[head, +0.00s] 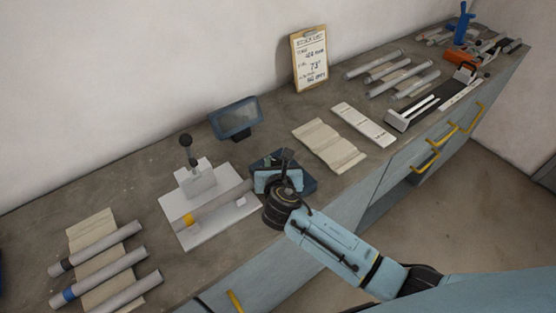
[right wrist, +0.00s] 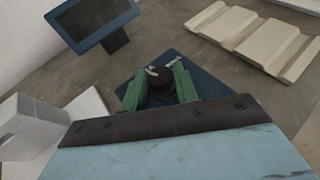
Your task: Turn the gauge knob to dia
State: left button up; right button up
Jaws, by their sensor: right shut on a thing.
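The gauge (head: 308,185) is a dark blue box near the front of the bench, mostly covered by my right gripper (head: 279,172) in the head view. In the right wrist view its blue top (right wrist: 210,80) shows beneath the fingers. My right gripper (right wrist: 162,72) has green fingers closed on a round black knob (right wrist: 160,88) on that box. The knob's marks and pointer are too small or hidden to read. A dark blue display (head: 236,118) on a stand is behind and left of the gauge; its text is not legible. My left gripper is out of view.
Left of the gauge, a white fixture (head: 207,215) holds a grey tube. Several tubes lie on a beige rack (head: 92,236) at the front left. An empty beige rack (head: 329,145) and a clipboard (head: 309,59) are to the right and back. Bare bench lies between display and clipboard.

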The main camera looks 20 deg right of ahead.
jog(key=m+h, duration=0.1)
jog(key=m+g+h, duration=0.1)
jog(key=shift+a+m+h, duration=0.25)
jog(key=shift+m+h, duration=0.05)
jog(key=shift+h, duration=0.1)
jog(key=shift+w+a+m+g+h, duration=0.1)
jog(key=shift+m+g+h, duration=0.7)
jog(key=shift+m+h, duration=0.4)
jog(key=o, duration=1)
jog(key=shift+c, duration=0.2)
jog(key=v, duration=1.3)
jog(key=shift+a+p, duration=0.3)
jog(key=shift+p, duration=0.05)
